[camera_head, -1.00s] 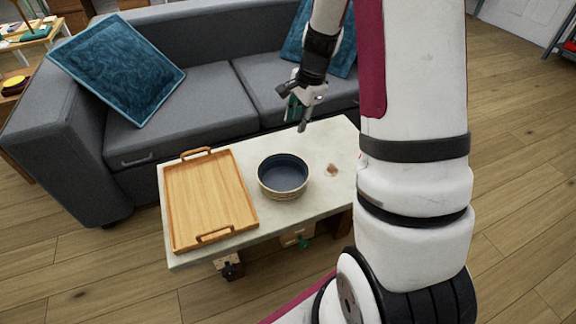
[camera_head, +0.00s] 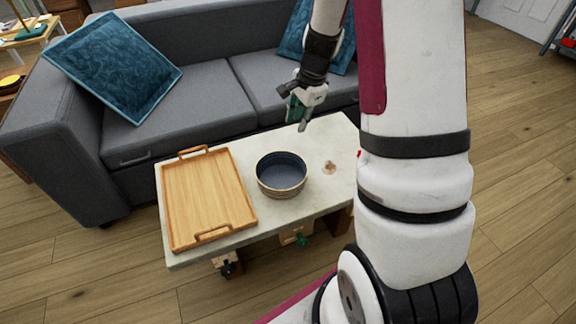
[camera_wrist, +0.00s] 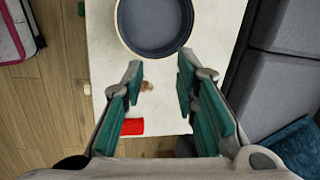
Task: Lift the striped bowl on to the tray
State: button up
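The striped bowl (camera_head: 282,176) stands upright on the pale table, right of the wooden tray (camera_head: 246,213). It has a dark blue inside and a tan banded outside, and looks empty. The tray is flat, empty and has a handle at each short end. My gripper (camera_head: 303,123) is above the table's back part, to the upper right of the bowl and apart from it. In the wrist view the bowl (camera_wrist: 155,28) shows at the top, beyond my fingertips. My gripper (camera_wrist: 160,72) is open there, with nothing between its fingers.
The pale table (camera_head: 325,195) also bears a small brown patch or thing (camera_head: 330,167) right of the bowl. In the wrist view a red thing (camera_wrist: 132,127) shows near the left finger. A grey sofa (camera_head: 185,98) with blue cushions (camera_head: 115,68) stands behind the table.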

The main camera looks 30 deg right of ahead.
jog(key=s+a+f, duration=0.2)
jog(key=a+f, duration=0.2)
jog(key=f, duration=0.2)
jog(key=m+g+h, duration=0.1)
jog(key=m, duration=0.1)
send_near(291, 189)
jog(key=f+b, duration=0.2)
jog(key=f, duration=0.1)
jog(key=f+b, duration=0.1)
jog(key=b, duration=0.1)
jog(key=shift+w+d+f, duration=0.2)
jog(key=shift+w+f, duration=0.15)
jog(key=shift+f, duration=0.05)
jog(key=shift+w+f+b, duration=0.25)
jog(key=shift+f+b, duration=0.7)
jog(key=shift+f, duration=0.65)
jog(key=shift+w+f+b, duration=0.2)
jog(key=shift+f+b, duration=0.75)
jog(key=shift+f, duration=0.65)
jog(key=shift+c, duration=0.2)
grip_shut()
jog(key=shift+r, duration=0.1)
